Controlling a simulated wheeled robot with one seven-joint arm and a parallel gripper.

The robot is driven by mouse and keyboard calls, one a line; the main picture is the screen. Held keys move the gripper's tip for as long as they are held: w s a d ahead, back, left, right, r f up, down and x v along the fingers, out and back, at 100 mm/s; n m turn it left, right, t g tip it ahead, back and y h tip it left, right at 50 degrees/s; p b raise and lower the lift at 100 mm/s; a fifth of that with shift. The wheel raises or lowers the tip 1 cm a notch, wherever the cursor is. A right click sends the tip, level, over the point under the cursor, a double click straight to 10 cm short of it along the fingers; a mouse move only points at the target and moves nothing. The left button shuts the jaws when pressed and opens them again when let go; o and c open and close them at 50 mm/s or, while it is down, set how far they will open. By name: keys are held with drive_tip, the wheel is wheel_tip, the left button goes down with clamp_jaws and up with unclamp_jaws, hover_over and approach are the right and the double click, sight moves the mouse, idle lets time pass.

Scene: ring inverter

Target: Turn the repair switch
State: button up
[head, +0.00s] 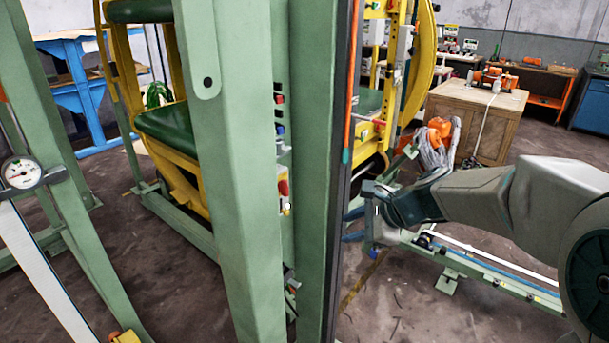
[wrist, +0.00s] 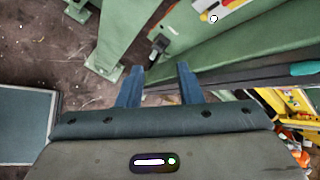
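In the head view, a control strip sits in the recess between two green posts. A small yellow and grey box with a red knob (head: 283,187) is on it, with several small buttons (head: 280,115) above. I cannot read which control is the repair switch. My gripper (head: 353,225) is right of the right post, its two blue fingers apart and pointing left, with nothing between them. In the wrist view my gripper (wrist: 158,75) is open and empty. A yellow, white and red panel part (wrist: 222,9) shows at the top, beyond the fingers and apart from them.
The green right post (head: 315,170) with its dark edge stands between my gripper and the control strip. A small black fitting (wrist: 158,48) is on the green frame past the fingertips. A wooden cabinet (head: 470,125) stands behind. Floor (head: 400,310) is clear at the front.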

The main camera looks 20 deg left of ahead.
sight(287, 185)
drive_tip(key=w+a+r+m+t+y+p, duration=0.1)
drive_tip(key=w+a+r+m+t+y, duration=0.2)
drive_tip(key=w+a+m, duration=0.55)
drive_tip(key=shift+g+y, duration=0.4)
drive_tip(key=shift+g, duration=0.2)
drive_tip(key=p+x, duration=0.1)
drive_tip(key=x, duration=0.3)
drive_tip(key=w+p+x, duration=0.1)
drive_tip(key=x, duration=0.4)
drive_tip(key=w+d+x, duration=0.1)
drive_tip(key=x, duration=0.3)
drive_tip(key=shift+w+a+f+p, duration=0.15)
drive_tip(key=shift+w+f+p, duration=0.1)
drive_tip(key=shift+p, duration=0.15)
clamp_jaws()
